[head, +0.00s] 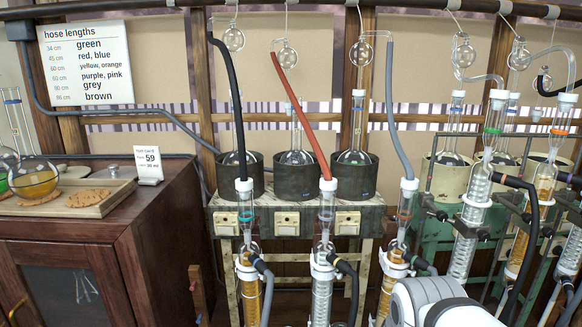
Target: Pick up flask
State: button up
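Several flasks are in view, and I cannot tell which one the task means. A round flask with amber liquid (35,184) sits on a cork ring on the wooden tray at the left. Three clear flasks stand in the dark heating mantles: left (240,157), middle (296,157) and right (354,157). Their lower parts are hidden inside the mantles. A white rounded part of my arm shows at the bottom right; my gripper is not in view.
A wooden tray (88,208) with cork rings lies on the dark cabinet (85,235), beside a card reading 59 (148,165). Glass condensers (322,285) with coloured hoses (293,115) stand close in front of the mantles. More glassware crowds the right. A hose-length sign (85,65) hangs behind.

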aim_at(296, 155)
jog(key=z, duration=0.85)
jog(key=k, duration=1.05)
jog(key=u, duration=0.8)
jog(key=i, duration=1)
jog(key=u, duration=0.05)
